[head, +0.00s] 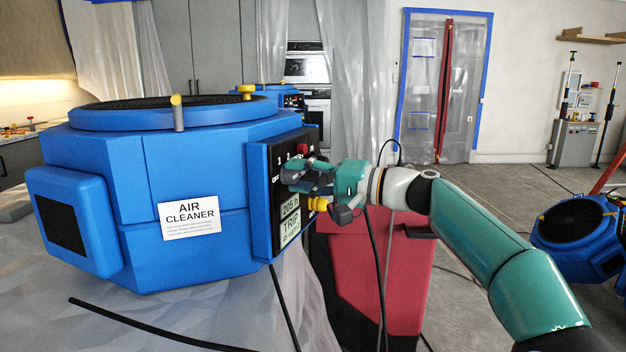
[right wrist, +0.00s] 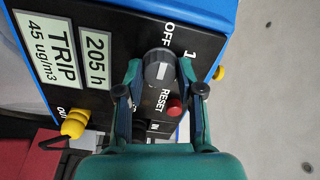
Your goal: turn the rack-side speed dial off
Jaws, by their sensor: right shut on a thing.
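The blue air cleaner (head: 150,190) stands close on the left, with a black control panel (head: 262,190) on its right side. My right gripper (head: 292,175) is at that panel and hides the dial in the head view. In the right wrist view, the grey-black speed dial (right wrist: 158,60) sits between the two fingers of my right gripper (right wrist: 161,72), which is shut on it. The dial carries a white mark; which label it points at is not clear. "OFF" and "1" are printed beside it. My left gripper is out of view.
A red button (right wrist: 174,107) marked RESET sits close to the fingers. A yellow fitting (right wrist: 75,123) and displays reading 205 h and TRIP (right wrist: 60,42) are on the same panel. Another blue machine (head: 575,230) stands at right. Black cables (head: 378,260) hang below my right arm.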

